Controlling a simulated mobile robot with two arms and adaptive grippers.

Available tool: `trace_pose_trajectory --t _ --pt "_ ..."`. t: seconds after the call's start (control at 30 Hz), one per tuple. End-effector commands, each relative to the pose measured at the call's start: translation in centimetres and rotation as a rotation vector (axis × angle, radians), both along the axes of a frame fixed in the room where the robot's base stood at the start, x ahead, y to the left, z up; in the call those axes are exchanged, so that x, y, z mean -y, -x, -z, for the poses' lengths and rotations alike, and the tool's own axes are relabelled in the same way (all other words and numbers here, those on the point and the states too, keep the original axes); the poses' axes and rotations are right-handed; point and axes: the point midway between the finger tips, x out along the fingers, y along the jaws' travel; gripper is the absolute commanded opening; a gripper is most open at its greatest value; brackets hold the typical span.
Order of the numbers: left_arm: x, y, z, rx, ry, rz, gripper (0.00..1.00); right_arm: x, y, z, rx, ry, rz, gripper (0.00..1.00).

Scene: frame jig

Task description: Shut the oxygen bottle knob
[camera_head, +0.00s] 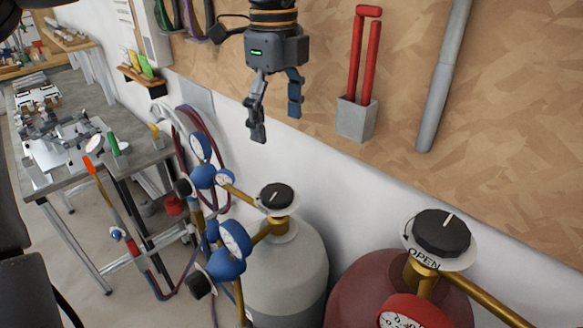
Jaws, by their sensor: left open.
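A pale grey bottle (290,268) with blue-rimmed gauges stands at the lower middle. Its black knob (276,195) sits on top over a pale disc and has a short white mark. A maroon bottle (352,290) stands to its right. Its larger black knob (441,232) has a white mark, and its disc reads OPEN on the near side. No label naming oxygen is readable on either bottle. My left gripper (275,121) hangs at top middle, fingers down and apart, empty. In the picture it is above the grey bottle's knob, touching neither knob. My right gripper is not in view.
Brass pipes and blue gauges (234,240) crowd the left of the grey bottle. A red gauge (412,312) is in front of the maroon one. A red-handled tool (372,55) hangs on the wall board. A metal workbench (70,160) with hoses stands at left.

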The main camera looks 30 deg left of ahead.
Motion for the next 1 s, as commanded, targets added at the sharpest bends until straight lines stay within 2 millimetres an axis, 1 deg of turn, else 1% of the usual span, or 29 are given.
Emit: trace_pose_trajectory --t 0.07,0.17,0.3,0.4,0.53,0.7,0.83,1.0 --pt "0.2 0.2 0.3 -0.006 -0.015 0.001 0.80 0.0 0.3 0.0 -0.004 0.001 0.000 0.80" --pt "0.2 0.2 1.2 -0.008 -0.016 0.001 0.80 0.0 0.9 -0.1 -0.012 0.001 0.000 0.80" --pt "0.2 0.3 3.6 -0.009 -0.013 0.002 0.80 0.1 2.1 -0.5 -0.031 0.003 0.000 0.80" --pt "0.1 0.3 5.8 -0.009 -0.012 0.003 0.80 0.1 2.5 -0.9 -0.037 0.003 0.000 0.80" --pt "0.2 0.4 8.6 -0.010 -0.012 0.002 0.80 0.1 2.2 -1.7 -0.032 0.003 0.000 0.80" --pt "0.2 0.3 11.5 -0.008 -0.010 0.001 0.80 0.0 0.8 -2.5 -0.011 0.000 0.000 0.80" --pt "0.1 0.3 12.9 -0.007 -0.010 0.002 0.80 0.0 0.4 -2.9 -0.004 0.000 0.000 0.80" --pt "0.1 0.3 13.7 -0.004 -0.010 0.001 0.80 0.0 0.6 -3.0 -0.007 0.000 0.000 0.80"
